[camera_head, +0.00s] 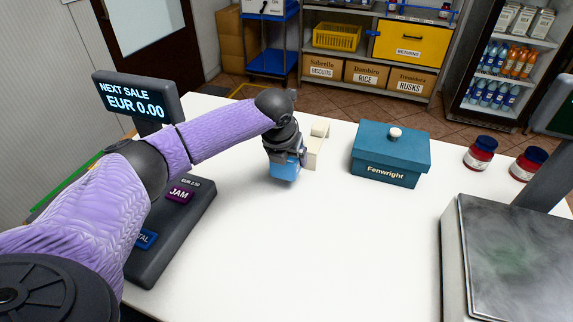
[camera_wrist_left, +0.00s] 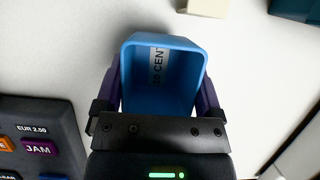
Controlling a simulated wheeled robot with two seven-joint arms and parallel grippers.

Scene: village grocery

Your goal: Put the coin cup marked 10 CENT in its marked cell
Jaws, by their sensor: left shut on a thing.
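The light blue coin cup (camera_head: 285,170) is in my left gripper (camera_head: 285,154), which points down over the white counter. In the left wrist view the cup (camera_wrist_left: 137,87) sits between the two fingers of the left gripper (camera_wrist_left: 160,100), with its open top facing the camera. A white label reading 10 CENT shows on its far inner wall. The cup looks empty. I cannot tell whether its base touches the counter. A cream block-like thing (camera_head: 317,149) stands just right of the gripper, partly hidden by it; no marked cell can be made out. My right gripper is out of view.
A teal Fenwright box (camera_head: 388,166) with a lid knob stands right of the cream thing. Two red jars (camera_head: 480,154) stand at the far right. A scale (camera_head: 510,262) fills the right front. A dark till keypad (camera_head: 170,232) lies left. The middle counter is clear.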

